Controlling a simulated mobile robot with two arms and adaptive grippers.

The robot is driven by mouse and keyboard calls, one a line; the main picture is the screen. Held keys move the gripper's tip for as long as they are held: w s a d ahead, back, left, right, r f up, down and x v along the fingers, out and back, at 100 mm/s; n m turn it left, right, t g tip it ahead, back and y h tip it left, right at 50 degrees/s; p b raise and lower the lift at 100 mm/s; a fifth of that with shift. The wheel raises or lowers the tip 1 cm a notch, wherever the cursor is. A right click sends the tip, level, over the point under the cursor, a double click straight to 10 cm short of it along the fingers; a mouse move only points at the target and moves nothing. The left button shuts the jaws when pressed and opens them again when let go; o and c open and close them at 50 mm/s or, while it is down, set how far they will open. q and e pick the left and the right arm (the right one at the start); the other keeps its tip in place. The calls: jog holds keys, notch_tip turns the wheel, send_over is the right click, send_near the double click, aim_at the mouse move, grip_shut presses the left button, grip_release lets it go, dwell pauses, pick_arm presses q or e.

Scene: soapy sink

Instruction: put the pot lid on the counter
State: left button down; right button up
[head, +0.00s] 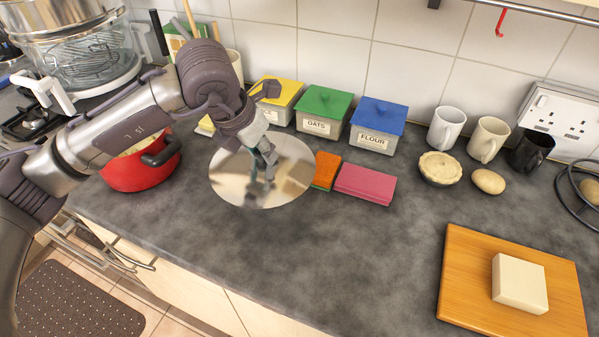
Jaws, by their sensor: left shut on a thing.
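The pot lid (232,187) is a round, shiny metal disc that mirrors my gripper. It hangs above the dark counter (300,250), with a soft shadow below it. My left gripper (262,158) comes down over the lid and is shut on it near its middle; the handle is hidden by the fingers. The red pot (140,172) stands to the left, partly behind my left arm, with its top uncovered and a dark handle towards the lid. My right gripper is out of view.
Sponges (365,184) lie close to the lid's right edge. Lidded canisters (323,108) stand behind. Mugs (446,128), a pie (440,168) and a wooden board (470,290) are to the right. The counter's front middle is clear.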

aim_at(225, 152)
pick_arm(q)
jog(key=shift+w+d+r+n+y, duration=0.2)
jog(key=shift+d+r+n+y, duration=0.2)
jog(key=shift+d+n, duration=0.4)
jog(key=shift+w+a+n, duration=0.15)
jog(key=shift+a+n, duration=0.05)
jog(key=shift+n, duration=0.1)
jog(key=w+a+f+p, duration=0.1)
jog(key=a+f, duration=0.1)
jog(key=a, duration=0.1)
jog(key=w+a+f+p, duration=0.1)
jog(key=w+a+f, duration=0.1)
jog(key=a, duration=0.1)
jog(key=w+a+f+p, duration=0.1)
jog(key=w+a+f, duration=0.1)
jog(key=a, duration=0.2)
jog(key=shift+a+f+p, duration=0.1)
jog(key=shift+f+p, duration=0.25)
jog(key=shift+f, duration=0.05)
notch_tip(225, 152, down, 4)
jog(key=shift+r+p, duration=0.1)
jog(key=shift+p, duration=0.65)
jog(key=shift+f, duration=0.2)
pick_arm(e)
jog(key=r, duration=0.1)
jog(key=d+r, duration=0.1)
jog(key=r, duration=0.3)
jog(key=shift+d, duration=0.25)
